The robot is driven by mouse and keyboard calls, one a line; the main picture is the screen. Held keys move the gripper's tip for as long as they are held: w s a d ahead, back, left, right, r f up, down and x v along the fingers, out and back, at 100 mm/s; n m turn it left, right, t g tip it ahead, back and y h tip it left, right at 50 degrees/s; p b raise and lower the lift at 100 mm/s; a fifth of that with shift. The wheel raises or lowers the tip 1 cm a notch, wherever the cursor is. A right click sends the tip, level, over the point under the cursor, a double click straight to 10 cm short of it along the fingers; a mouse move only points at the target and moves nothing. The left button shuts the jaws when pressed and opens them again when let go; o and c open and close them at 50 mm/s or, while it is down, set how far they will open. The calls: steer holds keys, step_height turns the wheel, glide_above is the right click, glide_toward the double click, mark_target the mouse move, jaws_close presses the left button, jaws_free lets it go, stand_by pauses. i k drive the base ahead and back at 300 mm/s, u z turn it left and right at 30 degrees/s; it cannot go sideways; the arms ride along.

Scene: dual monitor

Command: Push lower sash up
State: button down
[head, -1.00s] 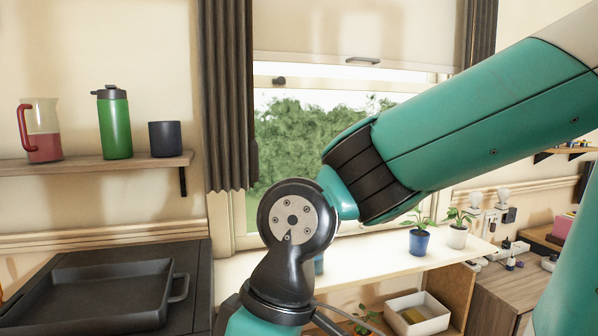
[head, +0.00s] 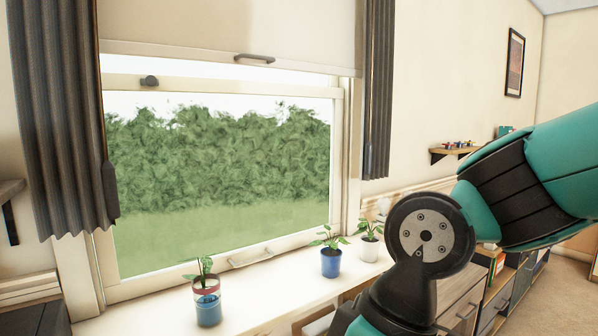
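The window's lower sash (head: 230,254) is down in its frame, its bottom rail close above the white sill. A pale lift handle (head: 251,258) sits on that bottom rail. A roller blind (head: 215,25) with a grey pull handle (head: 254,58) covers the top of the window. My arm fills the right side of the head view, to the right of the window. My gripper is out of view.
On the sill (head: 270,286) stand a striped pot with a plant (head: 207,302), a blue pot (head: 331,262) and a white pot (head: 369,248). Dark curtains hang at left (head: 62,120) and right (head: 378,90). Drawers (head: 465,312) stand at lower right.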

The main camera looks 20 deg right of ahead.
mark_target(116, 290)
steer(key=u, duration=0.85)
steer(key=i, duration=0.55)
steer(key=z, duration=0.95)
